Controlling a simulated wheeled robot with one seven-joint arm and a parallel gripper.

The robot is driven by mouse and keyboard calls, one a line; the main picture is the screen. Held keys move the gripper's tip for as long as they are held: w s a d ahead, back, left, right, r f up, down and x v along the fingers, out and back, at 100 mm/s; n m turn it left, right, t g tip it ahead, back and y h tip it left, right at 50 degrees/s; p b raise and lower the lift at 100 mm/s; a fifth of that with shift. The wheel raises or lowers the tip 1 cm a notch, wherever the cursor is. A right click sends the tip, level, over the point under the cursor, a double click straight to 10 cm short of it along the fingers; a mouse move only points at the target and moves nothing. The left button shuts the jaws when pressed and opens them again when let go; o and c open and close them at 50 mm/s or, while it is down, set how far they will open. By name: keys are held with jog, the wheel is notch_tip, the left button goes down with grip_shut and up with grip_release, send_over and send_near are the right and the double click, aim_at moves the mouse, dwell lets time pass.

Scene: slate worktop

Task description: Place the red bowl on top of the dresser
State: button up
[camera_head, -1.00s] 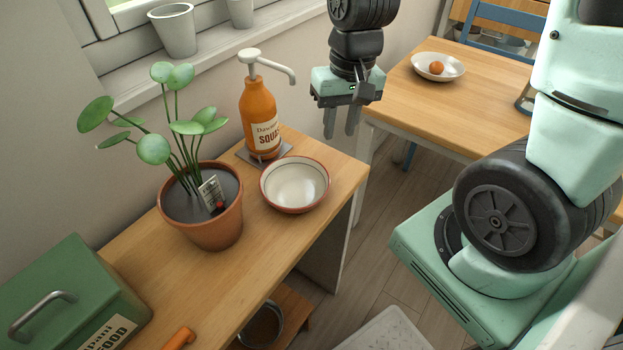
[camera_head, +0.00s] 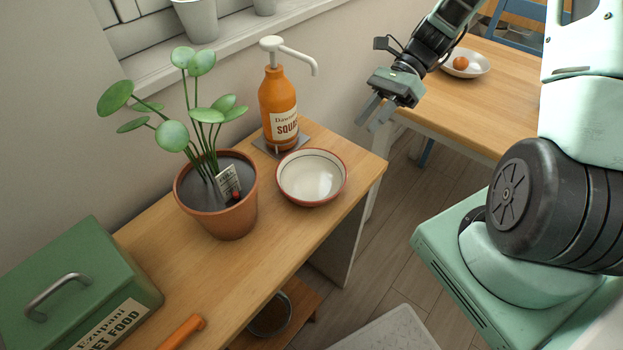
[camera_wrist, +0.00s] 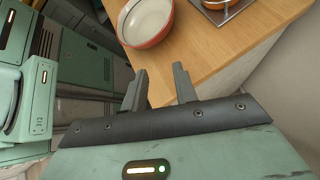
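The red bowl (camera_head: 311,178), red outside and white inside, stands upright on the wooden top of the dresser (camera_head: 262,258), near its right end. It also shows at the top of the wrist view (camera_wrist: 147,22). My gripper (camera_head: 374,112) is open and empty, up in the air to the right of the bowl and apart from it. In the wrist view its two fingers (camera_wrist: 160,88) are spread, with the dresser's edge beyond them.
An orange pump bottle (camera_head: 279,108) stands on a grey coaster just behind the bowl. A potted plant (camera_head: 218,200) stands left of it, and a green pet food box (camera_head: 78,285) at the front left. A table (camera_head: 478,105) with a plate and an orange fruit is at the right.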

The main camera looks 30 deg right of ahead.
jog(key=w+d+m+t+y, duration=0.2)
jog(key=m+y, duration=0.2)
send_near(307, 152)
jog(key=x, duration=1)
jog(key=shift+f, duration=0.15)
grip_shut()
